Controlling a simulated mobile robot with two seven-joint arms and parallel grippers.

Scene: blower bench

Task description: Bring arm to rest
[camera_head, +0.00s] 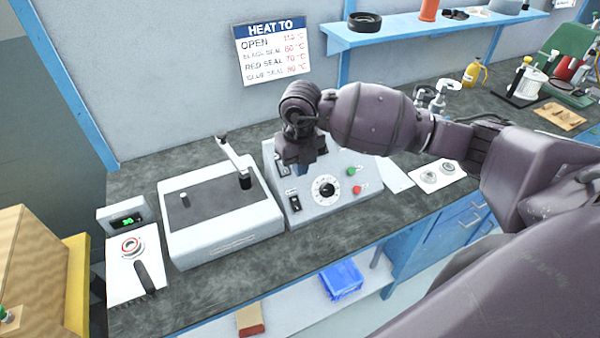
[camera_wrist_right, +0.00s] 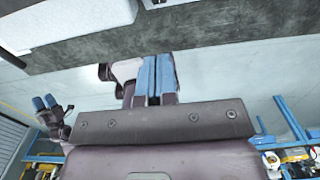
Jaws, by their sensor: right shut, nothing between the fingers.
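My right arm reaches in from the right in the head view. My right gripper (camera_head: 302,165) points down in front of the upper left of the grey control box (camera_head: 316,209), hiding part of its panel. In the right wrist view its blue fingers (camera_wrist_right: 155,78) are together with nothing between them. I cannot tell whether it touches the box. My left gripper (camera_wrist_right: 43,104) seems to show small at the left of the right wrist view, with blue fingertips. Its opening is too small to judge. It is not in the head view.
Left of the control box stand a white box with a lever (camera_head: 225,215) and a small unit with a green display (camera_head: 126,221). A shelf (camera_head: 410,25) runs along the wall behind my arm. The dark bench front (camera_head: 290,262) is clear.

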